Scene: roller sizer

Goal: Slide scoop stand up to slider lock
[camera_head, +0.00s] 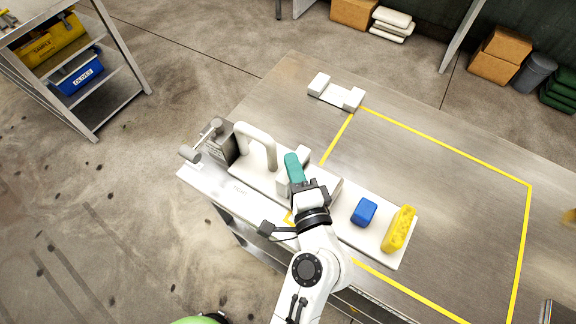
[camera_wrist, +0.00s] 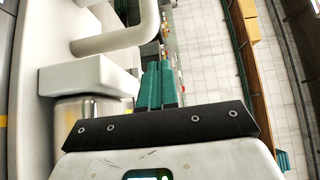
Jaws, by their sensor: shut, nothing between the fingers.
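My gripper (camera_head: 292,157) has teal fingers, pressed together with nothing between them. They also show in the wrist view (camera_wrist: 157,85). In the head view they are over a long white board, just right of a white arched handle (camera_head: 268,146). The handle shows in the wrist view (camera_wrist: 118,40) as a thick curved tube, left of the fingers. A white block (camera_wrist: 90,76) is close beside the fingers there; contact cannot be told. A grey metal block with a lever (camera_head: 219,146) stands at the board's left end. Which parts are the scoop stand and slider lock is unclear.
A blue block (camera_head: 364,212) and a yellow block (camera_head: 399,229) are on the white board's right part. A white bracket (camera_head: 336,93) lies at the back of the metal table. The yellow-taped area (camera_head: 440,190) is mostly clear. A shelf rack (camera_head: 112,75) stands left.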

